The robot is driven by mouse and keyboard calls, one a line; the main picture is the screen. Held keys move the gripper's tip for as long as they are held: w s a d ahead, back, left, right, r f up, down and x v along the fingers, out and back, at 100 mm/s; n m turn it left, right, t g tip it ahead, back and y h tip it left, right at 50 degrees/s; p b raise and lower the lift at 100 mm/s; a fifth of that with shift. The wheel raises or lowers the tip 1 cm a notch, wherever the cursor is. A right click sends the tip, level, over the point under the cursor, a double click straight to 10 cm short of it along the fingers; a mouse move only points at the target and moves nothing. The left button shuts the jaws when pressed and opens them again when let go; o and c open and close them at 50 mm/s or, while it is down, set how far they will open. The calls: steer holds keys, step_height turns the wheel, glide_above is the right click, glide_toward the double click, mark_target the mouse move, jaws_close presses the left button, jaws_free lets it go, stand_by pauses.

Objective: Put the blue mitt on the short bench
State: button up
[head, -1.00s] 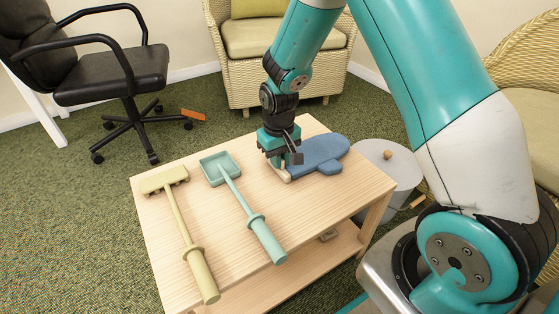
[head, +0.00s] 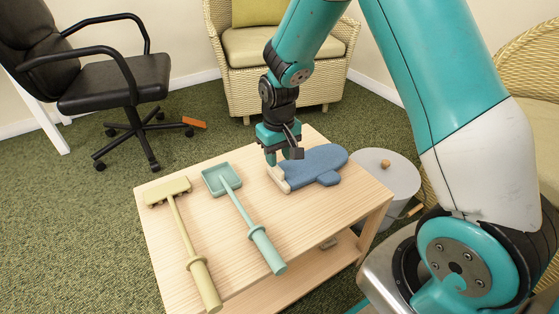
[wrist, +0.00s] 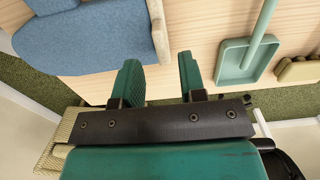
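The blue mitt (head: 322,162) with a cream cuff (head: 278,179) lies flat on a low pale wooden table (head: 215,245), near its far right end. In the wrist view the mitt (wrist: 90,38) is at the upper left. My gripper (head: 283,158) is over the table's far edge, by the cuff end of the mitt. In the wrist view its two fingers (wrist: 160,72) are apart with nothing between them, and the mitt is off to their left. No separate bench is clear; I cannot tell whether this table is the short bench.
A teal dustpan (head: 243,215) and a cream brush-like tool (head: 183,235) lie on the table left of the mitt. A grey round stool or bin (head: 385,172) stands close on the right. A wicker armchair (head: 245,85) and black office chair (head: 110,85) stand behind.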

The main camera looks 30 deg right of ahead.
step_height(320, 180, up, 7)
steer(key=p, duration=0.2)
steer(key=s+a+r+n+y, duration=0.2)
steer(key=s+a+r+n, duration=0.1)
steer(key=s+a+r, duration=0.7)
steer(key=s+a+r+n+y, duration=0.1)
steer(key=s+r, duration=0.2)
steer(key=s, duration=0.4)
steer(key=s+a+r+n+y, duration=0.1)
steer(key=s+a+r+n, duration=0.1)
steer(key=s, duration=0.5)
steer(key=shift+r+n, duration=0.3)
steer(key=shift+r, duration=0.35)
